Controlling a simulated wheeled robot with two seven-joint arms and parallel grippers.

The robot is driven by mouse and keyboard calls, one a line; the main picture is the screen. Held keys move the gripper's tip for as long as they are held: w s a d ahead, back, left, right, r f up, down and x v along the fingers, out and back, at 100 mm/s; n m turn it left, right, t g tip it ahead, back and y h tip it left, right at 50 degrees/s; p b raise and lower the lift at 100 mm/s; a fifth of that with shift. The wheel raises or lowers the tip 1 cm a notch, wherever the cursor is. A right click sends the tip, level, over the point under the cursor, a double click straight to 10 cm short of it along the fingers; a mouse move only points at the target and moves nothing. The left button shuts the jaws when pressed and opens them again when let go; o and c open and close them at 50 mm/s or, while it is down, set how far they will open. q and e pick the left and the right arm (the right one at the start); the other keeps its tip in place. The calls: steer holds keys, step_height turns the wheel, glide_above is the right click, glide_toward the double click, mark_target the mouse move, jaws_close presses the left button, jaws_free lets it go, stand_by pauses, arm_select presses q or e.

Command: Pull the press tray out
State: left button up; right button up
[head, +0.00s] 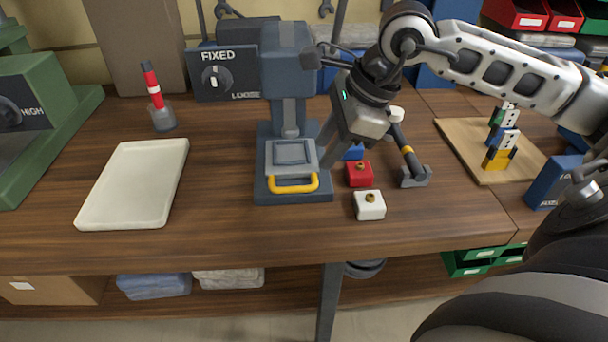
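The press (287,75) is a blue-grey machine standing near the middle of the table. Its press tray (290,153) is a grey plate with a square recess and a yellow handle (293,184) at the front, sitting low on the press base. My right gripper (329,158) comes in from the upper right and points down beside the press column, just right of the tray. It is apart from the yellow handle. Its fingertips are partly hidden, so I cannot tell whether it is open or shut. My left gripper is not in view.
A red box (359,174), a white box (369,206) and a partly hidden blue box (354,152) stand right of the press. A dark lever (405,150) stands beside them. A white tray (134,185) lies left. The table front before the press is clear.

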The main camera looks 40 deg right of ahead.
mark_target(299, 187)
steer(key=x, duration=0.9)
steer(key=shift+w+a+f, duration=0.1)
steer(key=shift+w+f, duration=0.05)
steer(key=shift+f, duration=0.15)
jaws_close()
